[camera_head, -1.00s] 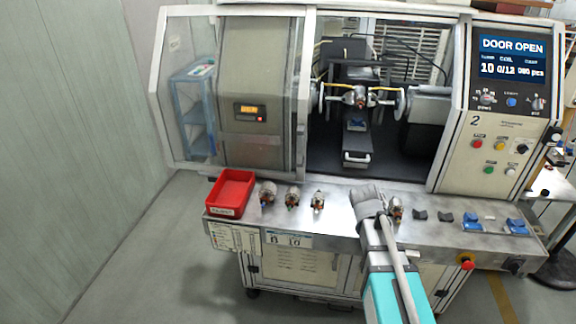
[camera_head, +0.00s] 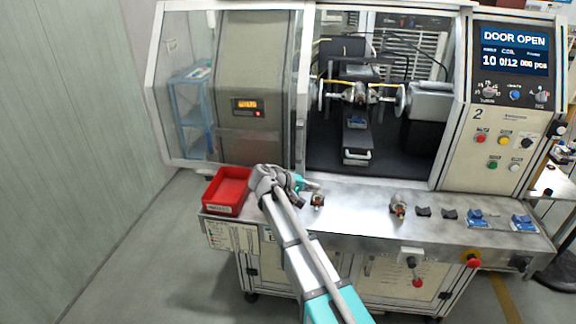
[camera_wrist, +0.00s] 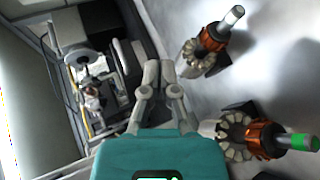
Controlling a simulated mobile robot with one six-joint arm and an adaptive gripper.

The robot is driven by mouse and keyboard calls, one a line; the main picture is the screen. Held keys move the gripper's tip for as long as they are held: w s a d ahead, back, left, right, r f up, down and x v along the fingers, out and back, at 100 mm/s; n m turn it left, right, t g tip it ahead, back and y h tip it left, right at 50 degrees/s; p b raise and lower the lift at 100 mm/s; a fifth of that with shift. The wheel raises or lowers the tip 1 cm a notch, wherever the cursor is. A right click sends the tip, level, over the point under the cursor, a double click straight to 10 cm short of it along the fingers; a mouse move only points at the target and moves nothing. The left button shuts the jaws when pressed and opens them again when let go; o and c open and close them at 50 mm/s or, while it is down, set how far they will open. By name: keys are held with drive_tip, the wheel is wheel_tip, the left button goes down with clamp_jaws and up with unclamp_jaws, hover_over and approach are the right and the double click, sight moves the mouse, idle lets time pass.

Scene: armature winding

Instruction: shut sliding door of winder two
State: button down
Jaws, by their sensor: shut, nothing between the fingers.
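Winder two (camera_head: 497,150) carries a "2" on its control panel, and its screen (camera_head: 514,50) reads DOOR OPEN. Its clear sliding door (camera_head: 301,120) stands at the left, and the right part of the opening is uncovered. Inside the opening, a winding spindle with an armature (camera_head: 358,92) shows. My gripper (camera_head: 316,186) is over the front ledge, just below the door's lower right corner and apart from the door frame as far as I can tell. In the wrist view its fingers (camera_wrist: 159,68) are together and empty, with the winder's inside to their left.
A red bin (camera_head: 228,190) stands at the ledge's left end. Blue clips (camera_head: 522,222) lie at the right. A red button (camera_head: 473,258) is on the front.

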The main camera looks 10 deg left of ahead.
drive_tip(key=a+r+n+t+b, duration=0.1)
drive_tip(key=a+r+t, duration=0.1)
drive_tip(key=a, duration=0.8)
drive_tip(key=a+r+n+t+h+b, duration=0.1)
drive_tip(key=a+t, duration=0.3)
drive_tip(key=a, duration=0.6)
drive_tip(key=shift+w+a+r+n+b, duration=0.15)
drive_tip(key=shift+a+r+n+b, duration=0.25)
drive_tip(key=shift+r+b, duration=0.3)
drive_tip(key=shift+w+d+f, duration=0.1)
approach(288, 161)
drive_tip(key=d+r, duration=0.1)
drive_tip(key=w+d+r, duration=0.1)
drive_tip(key=d, duration=0.1)
drive_tip(key=w+d+r, duration=0.1)
drive_tip(key=shift+w+d+r, duration=0.15)
drive_tip(key=shift+w, duration=0.1)
drive_tip(key=shift+d, duration=1.8)
drive_tip(key=shift+s, duration=0.15)
